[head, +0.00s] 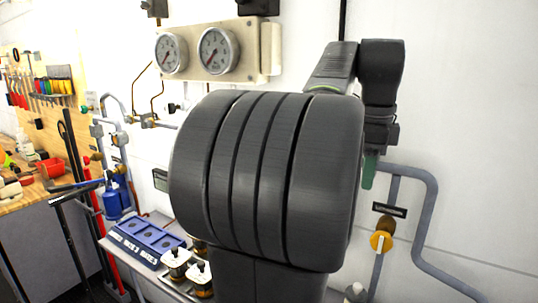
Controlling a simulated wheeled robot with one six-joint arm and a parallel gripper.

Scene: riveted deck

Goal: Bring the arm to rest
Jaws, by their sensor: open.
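My arm fills the middle of the head view, with a large dark grey ridged part in front. Its upper link bends over at the top right and hangs down behind that part. My gripper (369,170) is at the lower end of this link, pointing down, partly hidden by the ridged part. One greenish fingertip shows, and nothing is seen held in it. The gripper hangs in front of the white wall (460,120), apart from the pipework.
A grey pipe (432,215) and a yellow-orange valve knob (381,241) are at the right. Two gauges (216,51) are on the wall. A blue tray (145,238), brass-and-white fittings (177,264) and a tool bench (35,195) are at the left.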

